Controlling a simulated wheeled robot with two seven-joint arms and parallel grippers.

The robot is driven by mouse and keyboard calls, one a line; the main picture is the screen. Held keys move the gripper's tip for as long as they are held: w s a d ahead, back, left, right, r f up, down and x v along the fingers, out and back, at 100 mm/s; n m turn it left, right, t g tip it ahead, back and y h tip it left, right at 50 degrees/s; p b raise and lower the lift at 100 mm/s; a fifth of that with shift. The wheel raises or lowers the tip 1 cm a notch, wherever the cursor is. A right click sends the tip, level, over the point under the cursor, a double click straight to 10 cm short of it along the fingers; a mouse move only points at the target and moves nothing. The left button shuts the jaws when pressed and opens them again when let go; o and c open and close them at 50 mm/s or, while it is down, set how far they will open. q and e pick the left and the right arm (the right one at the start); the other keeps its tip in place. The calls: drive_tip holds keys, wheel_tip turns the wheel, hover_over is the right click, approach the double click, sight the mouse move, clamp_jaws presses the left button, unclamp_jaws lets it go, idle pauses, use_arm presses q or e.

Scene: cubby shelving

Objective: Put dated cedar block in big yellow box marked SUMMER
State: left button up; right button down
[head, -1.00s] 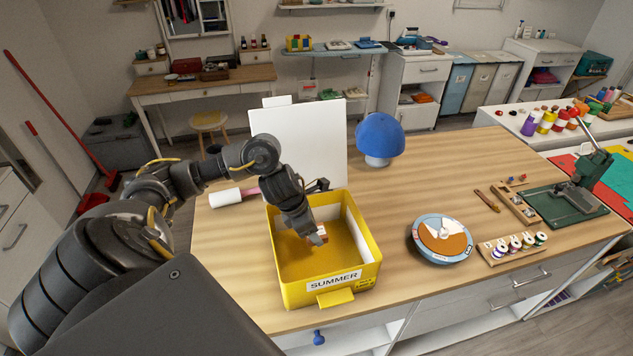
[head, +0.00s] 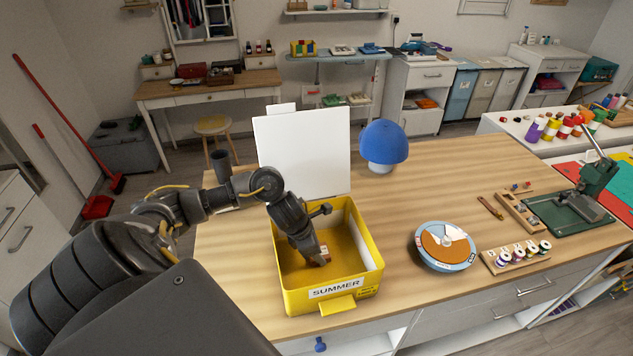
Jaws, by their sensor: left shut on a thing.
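The big yellow box (head: 366,283) marked SUMMER stands open on the wooden table, with its label (head: 336,288) on the front wall. My left gripper (head: 322,260) reaches down inside the box and is shut on the cedar block (head: 325,251). Only a small part of the block, with a pale and reddish patch, shows beside the fingers; its date cannot be read. The block is low in the box, close to the floor of it; I cannot tell whether it touches. My right gripper is not in view.
A white upright panel (head: 303,150) stands behind the box. A blue mushroom-shaped lamp (head: 384,142) is behind and right. A round blue-rimmed dish (head: 446,262) and a rack of spools (head: 516,256) lie to the right. The table between lamp and dish is clear.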

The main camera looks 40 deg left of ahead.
use_arm(q)
drive_tip(key=o, duration=1)
drive_tip(key=shift+f, duration=0.1)
drive_tip(key=shift+c, duration=0.2)
drive_tip(key=shift+r+p, duration=0.35)
drive_tip(key=shift+p, duration=0.1)
drive_tip(key=shift+s+a+r+b, duration=0.1)
drive_tip(key=shift+a+r+b, duration=0.05)
drive_tip(key=shift+r+b, duration=0.2)
drive_tip(key=b+v, duration=0.1)
drive_tip(key=v, duration=1)
